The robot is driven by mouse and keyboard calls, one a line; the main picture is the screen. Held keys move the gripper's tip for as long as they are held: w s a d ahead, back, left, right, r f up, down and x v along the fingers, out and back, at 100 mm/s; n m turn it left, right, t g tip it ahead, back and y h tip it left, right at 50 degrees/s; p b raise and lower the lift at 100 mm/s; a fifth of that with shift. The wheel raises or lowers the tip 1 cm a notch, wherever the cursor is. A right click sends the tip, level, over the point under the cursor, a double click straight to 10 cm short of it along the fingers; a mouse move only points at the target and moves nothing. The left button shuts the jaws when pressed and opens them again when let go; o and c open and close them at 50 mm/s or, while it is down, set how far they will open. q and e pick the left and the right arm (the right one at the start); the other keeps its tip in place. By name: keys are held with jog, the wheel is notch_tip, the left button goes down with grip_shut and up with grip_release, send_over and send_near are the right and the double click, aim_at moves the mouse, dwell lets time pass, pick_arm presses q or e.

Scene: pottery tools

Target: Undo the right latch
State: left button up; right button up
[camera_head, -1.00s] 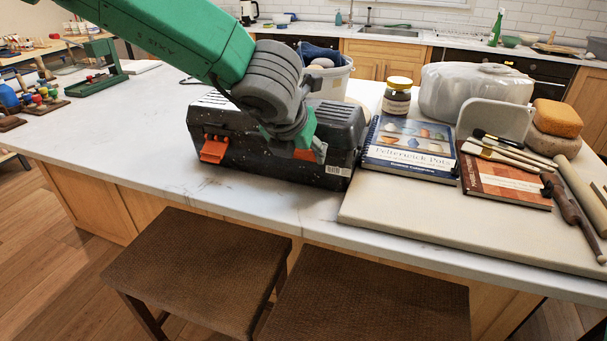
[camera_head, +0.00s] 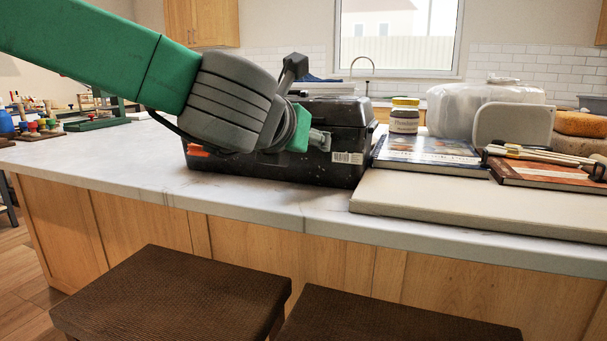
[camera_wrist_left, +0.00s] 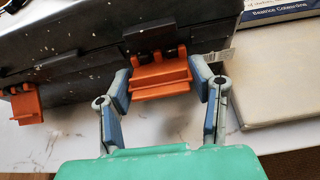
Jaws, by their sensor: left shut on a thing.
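A black speckled toolbox (camera_head: 335,165) stands on the counter, partly hidden behind my left arm. Its right orange latch (camera_wrist_left: 160,84) sits between the fingers of my left gripper (camera_wrist_left: 162,80) in the left wrist view. The fingers are shut on its two sides. In the head view my left gripper (camera_head: 318,140) is at the toolbox front, and the arm hides the right latch. The left orange latch (camera_wrist_left: 26,104) hangs on the box front, with nothing touching it; a small part of it (camera_head: 197,151) shows in the head view. My right gripper is not in view.
A pale board (camera_head: 440,204) right of the toolbox carries a blue book (camera_head: 430,152), a brown book (camera_head: 545,175) and brushes. A jar (camera_head: 404,120) stands behind. The counter front (camera_head: 150,186) is clear. Two brown stools (camera_head: 170,300) stand before it.

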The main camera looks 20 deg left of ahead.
pick_arm(q)
notch_tip(320, 180, down, 2)
jog(key=t+b, duration=0.2)
jog(key=b, duration=0.1)
jog(key=shift+b, duration=0.35)
jog(key=shift+f+t+b, duration=0.2)
jog(key=shift+t+b, duration=0.15)
jog(key=shift+t, duration=1.05)
jog(key=shift+w, duration=0.1)
jog(key=o, duration=1.2)
jog(key=shift+r, duration=0.1)
jog(key=s, duration=0.7)
jog(key=shift+s+a+f, duration=0.15)
jog(key=shift+s+f, duration=0.05)
jog(key=shift+f, duration=0.2)
